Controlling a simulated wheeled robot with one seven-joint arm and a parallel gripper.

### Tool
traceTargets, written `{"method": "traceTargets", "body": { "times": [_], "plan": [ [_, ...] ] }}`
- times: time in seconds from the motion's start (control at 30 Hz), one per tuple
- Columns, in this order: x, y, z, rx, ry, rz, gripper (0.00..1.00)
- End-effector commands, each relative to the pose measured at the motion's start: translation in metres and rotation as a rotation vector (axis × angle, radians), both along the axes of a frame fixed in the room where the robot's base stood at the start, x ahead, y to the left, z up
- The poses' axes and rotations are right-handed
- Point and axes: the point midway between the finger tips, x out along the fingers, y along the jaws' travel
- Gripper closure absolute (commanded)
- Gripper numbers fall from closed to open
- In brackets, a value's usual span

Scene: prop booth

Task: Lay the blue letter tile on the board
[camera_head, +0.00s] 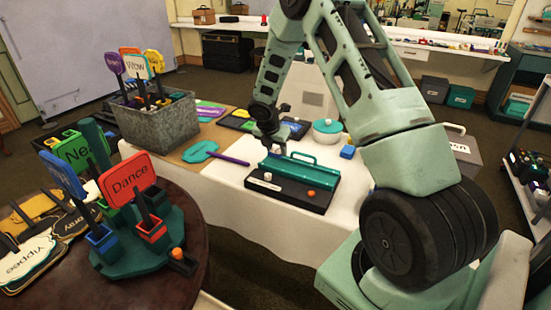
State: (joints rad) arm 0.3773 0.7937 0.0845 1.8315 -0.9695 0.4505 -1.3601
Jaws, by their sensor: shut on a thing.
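The board looks like a low black base (262,189) with a teal ridged piece and a teal handle (303,157) along its back. A small white piece (267,176) and an orange piece (311,193) sit on it. A small blue block (347,151) lies on the white table right of the board; I cannot read a letter on it. My gripper (271,142) is above the table, just behind the board's back left end. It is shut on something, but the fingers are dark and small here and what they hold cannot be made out.
A purple-handled teal paddle (200,151) lies left of the board. A grey metal bin (160,122) of signs stands at the table's left. A white bowl with teal lid (327,131) is behind. A round dark table (192,210) with sign holders is front left.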

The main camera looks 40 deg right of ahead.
Motion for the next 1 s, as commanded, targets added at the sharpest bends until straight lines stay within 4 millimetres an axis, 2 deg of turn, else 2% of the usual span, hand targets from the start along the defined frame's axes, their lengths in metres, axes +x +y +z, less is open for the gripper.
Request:
{"method": "traceTargets", "body": {
  "times": [0.3, 0.67, 0.7, 0.77, 0.8, 1.0],
  "plan": [
    [0.0, 0.0, -0.037, 0.001, 0.001, 0.0, 0.82],
    [0.0, 0.0, -0.041, 0.0, 0.0, 0.0, 0.82],
    [0.0, 0.0, -0.042, 0.0, 0.0, 0.0, 0.55],
    [0.0, 0.0, -0.041, 0.0, -0.001, -0.001, 0.38],
    [0.0, 0.0, -0.041, 0.0, -0.001, -0.001, 0.36],
    [0.0, 0.0, -0.041, 0.0, -0.001, -0.001, 0.36]
  ]
}}
